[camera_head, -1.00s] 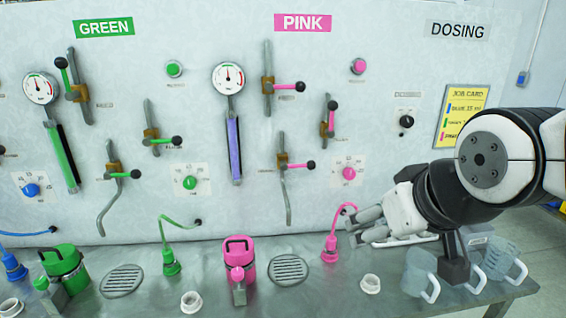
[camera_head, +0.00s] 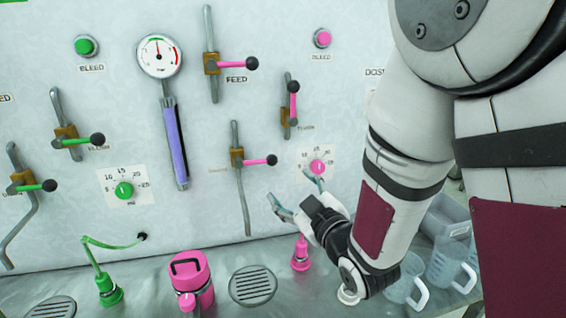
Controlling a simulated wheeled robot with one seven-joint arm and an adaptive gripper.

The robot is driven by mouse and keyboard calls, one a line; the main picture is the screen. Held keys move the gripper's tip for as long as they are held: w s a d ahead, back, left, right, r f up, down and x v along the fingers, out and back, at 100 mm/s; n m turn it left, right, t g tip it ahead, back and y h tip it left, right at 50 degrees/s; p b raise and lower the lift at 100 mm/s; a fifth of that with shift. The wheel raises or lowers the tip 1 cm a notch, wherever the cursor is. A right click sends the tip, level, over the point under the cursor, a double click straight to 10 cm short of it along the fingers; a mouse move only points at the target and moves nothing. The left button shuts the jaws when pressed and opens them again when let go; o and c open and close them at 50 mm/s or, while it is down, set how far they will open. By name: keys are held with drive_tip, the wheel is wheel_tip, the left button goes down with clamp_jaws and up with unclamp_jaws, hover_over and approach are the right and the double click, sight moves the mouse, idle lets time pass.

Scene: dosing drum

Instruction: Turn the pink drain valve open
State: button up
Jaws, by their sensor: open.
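The pink drain valve (camera_head: 238,158) is on the wall panel, a brass body on a grey pipe that runs down toward a floor grate in the bench. Its pink lever with a black knob (camera_head: 271,160) points right, crosswise to the pipe. My gripper (camera_head: 291,191) is open and empty, its fingers apart, below and right of the knob and not touching it. The label beside the valve is too small to read.
A pink dial (camera_head: 318,167) sits right of the lever, close to my fingers. The feed valve (camera_head: 212,64) is above, and another pink-lever valve (camera_head: 290,115) has its lever upright. A pink canister (camera_head: 189,280), a grate (camera_head: 253,286) and clear jugs (camera_head: 408,280) stand below.

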sight(268, 163)
drive_tip(key=x, duration=0.7)
drive_tip(key=b+x, duration=0.1)
drive_tip(key=x, duration=0.6)
drive_tip(key=shift+a+r, duration=0.1)
drive_tip(key=shift+r, duration=0.1)
drive_tip(key=shift+r, duration=0.1)
clamp_jaws()
